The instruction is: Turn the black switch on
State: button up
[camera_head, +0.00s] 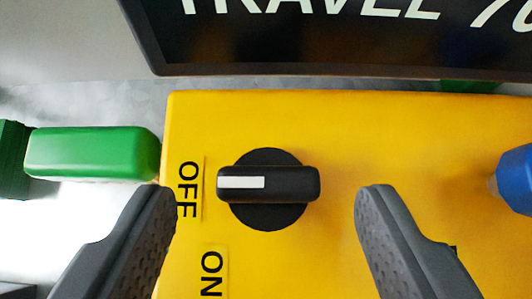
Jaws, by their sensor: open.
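The black switch (268,186) is a round knob with a raised bar on a yellow panel (330,130). Its bar lies level in the picture, and the white mark on it points left at the OFF label (188,189). The ON label (211,274) is below and left of the knob. My gripper (265,205) is open, with one grey finger to the left of the switch and one to the right. The fingers appear apart from the knob; their distance from the panel cannot be told. The left finger comes close to the OFF label.
A green block-like part (92,153) juts out left of the panel, near my left finger. A blue knob (516,180) is at the right edge. A dark sign (330,40) with white letters spans the top. The yellow surface around the switch is mostly clear.

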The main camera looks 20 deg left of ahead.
jog(key=shift+p+x, duration=0.45)
jog(key=shift+x, duration=0.4)
jog(key=shift+c, duration=0.4)
